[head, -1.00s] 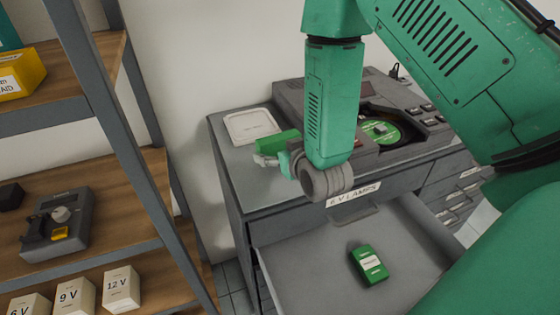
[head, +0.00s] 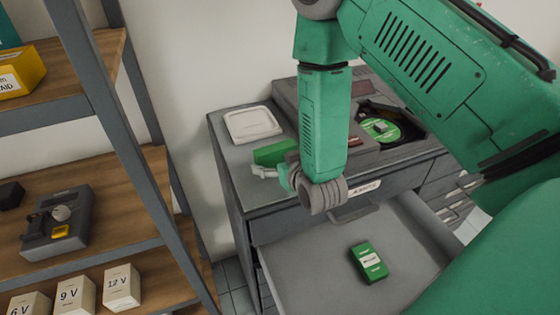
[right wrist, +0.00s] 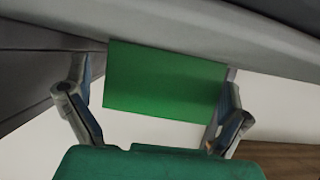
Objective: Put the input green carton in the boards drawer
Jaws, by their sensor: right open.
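A plain green carton (head: 273,152) shows at the left front edge of the grey cabinet top in the head view. My right gripper (head: 268,172) is around it, fingers spread. In the right wrist view the carton (right wrist: 165,80) lies between the two open fingers (right wrist: 155,110); I cannot tell whether they touch it. A second green carton (head: 370,262) with a white label lies in the pulled-out grey drawer (head: 300,262). A label (head: 364,188) is on the drawer front above it, too small to read now; no boards label is readable. My left gripper is out of view.
A grey device (head: 385,150) with a round green disc and a white tray (head: 252,124) are on the cabinet top. A shelf rack (head: 110,120) at left holds a grey device (head: 57,222), a yellow box (head: 22,72) and white voltage boxes (head: 75,295). The drawer's left part is free.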

